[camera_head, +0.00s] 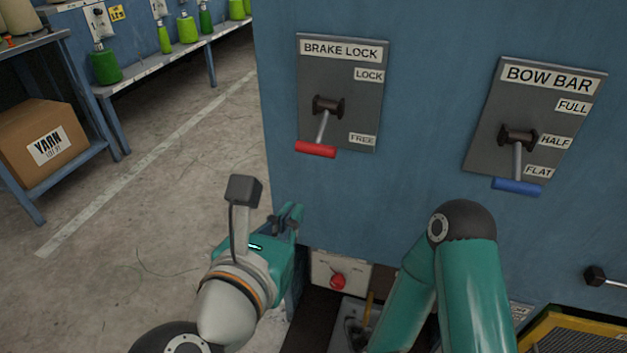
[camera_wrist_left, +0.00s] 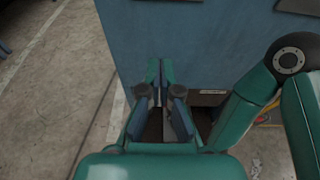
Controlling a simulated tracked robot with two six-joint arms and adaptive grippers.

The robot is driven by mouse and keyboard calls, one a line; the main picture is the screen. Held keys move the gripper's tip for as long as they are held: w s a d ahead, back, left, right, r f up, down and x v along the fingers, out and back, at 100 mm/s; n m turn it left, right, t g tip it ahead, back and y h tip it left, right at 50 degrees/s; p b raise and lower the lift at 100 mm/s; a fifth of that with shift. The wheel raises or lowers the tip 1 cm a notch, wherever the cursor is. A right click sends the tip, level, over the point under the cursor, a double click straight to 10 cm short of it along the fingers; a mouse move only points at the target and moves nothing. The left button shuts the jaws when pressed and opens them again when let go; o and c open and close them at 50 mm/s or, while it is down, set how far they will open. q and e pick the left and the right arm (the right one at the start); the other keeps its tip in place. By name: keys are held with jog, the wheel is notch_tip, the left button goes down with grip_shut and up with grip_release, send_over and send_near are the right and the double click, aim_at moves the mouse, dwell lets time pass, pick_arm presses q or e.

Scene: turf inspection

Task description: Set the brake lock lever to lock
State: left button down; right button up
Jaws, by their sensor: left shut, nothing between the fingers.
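The brake lock lever (camera_head: 316,149) has a red crossbar handle on a grey plate (camera_head: 349,75) fixed to the blue cabinet. It points down, its handle at the height of the FREE label (camera_head: 362,140); the LOCK label (camera_head: 369,75) is higher up. My left gripper (camera_head: 291,214) is shut and empty, below the red handle and apart from it, near the cabinet's lower left edge. In the left wrist view its fingers (camera_wrist_left: 160,68) point toward the blue cabinet face (camera_wrist_left: 200,45). The lever does not show there. My right gripper is not in view.
A bow bar lever (camera_head: 517,187) with a blue handle sits to the right, near FLAT. Below are a small panel with a red knob (camera_head: 338,281) and a yellow-edged part (camera_head: 575,335). A yarn box (camera_head: 42,140) is on a shelf at left. The floor left of the cabinet is clear.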

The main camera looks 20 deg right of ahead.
aim_at(322, 128)
pick_arm(q)
jog(key=b+x, duration=0.2)
jog(key=x, duration=0.8)
notch_tip(322, 128, up, 4)
jog(key=shift+s+r+p, duration=0.1)
jog(key=shift+s+p, duration=0.1)
jog(key=shift+p, duration=1.05)
